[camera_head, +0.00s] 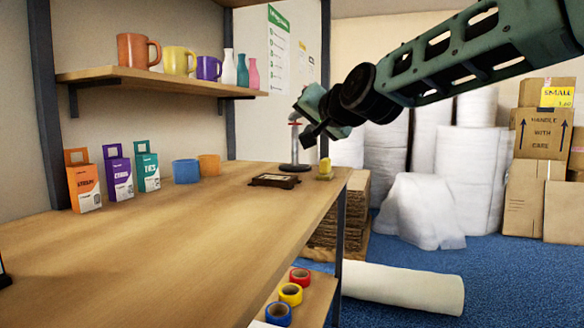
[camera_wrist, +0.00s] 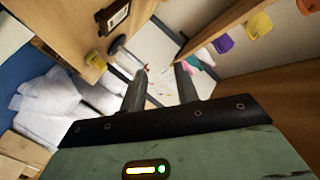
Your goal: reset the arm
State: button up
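My arm (camera_head: 470,55) reaches in from the upper right in the head view. My gripper (camera_head: 308,118) is in the air above the far end of the wooden workbench (camera_head: 190,225), in front of the wall and near a stand with a red part (camera_head: 295,145). In the wrist view the two dark fingers of my gripper (camera_wrist: 160,72) stand apart with nothing between them. The gripper is open and empty. From the head view I cannot tell whether it touches the stand.
A shelf (camera_head: 150,78) holds mugs and bottles. Wrapped rolls (camera_head: 385,150) and cartons (camera_head: 540,150) stand behind. The bench front is mostly clear.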

jog(key=s+d+f+n+g+h, duration=0.1)
jog(key=s+d+f+g+h, duration=0.3)
jog(key=d+f, duration=0.65)
jog(key=s+d+f+n+g+h, duration=0.1)
jog(key=s+d+f+g, duration=0.1)
jog(key=s+d+f, duration=0.65)
jog(key=s+d+f+g+h, duration=0.1)
jog(key=s+d+f+g, duration=0.2)
jog(key=s+d+f, duration=0.35)
jog(key=s+d+f+g+h, duration=0.15)
jog(key=s+d+f, duration=0.25)
jog(key=s+f, duration=0.55)
jog(key=s+a+r+n+g+y, duration=0.1)
jog(key=s+a+r+n+g, duration=0.2)
jog(key=s+a+n, duration=0.9)
jog(key=s+a+r+m+p, duration=0.1)
jog(key=a+r+m+p, duration=0.1)
jog(key=r+p, duration=1.1)
jog(key=a+r+m+p, duration=0.2)
jog(key=a+r+p, duration=0.2)
jog(key=r+p, duration=0.9)
jog(key=shift+s+r+p, duration=0.25)
jog(key=shift+s+p, duration=0.1)
jog(key=shift+p, duration=0.25)
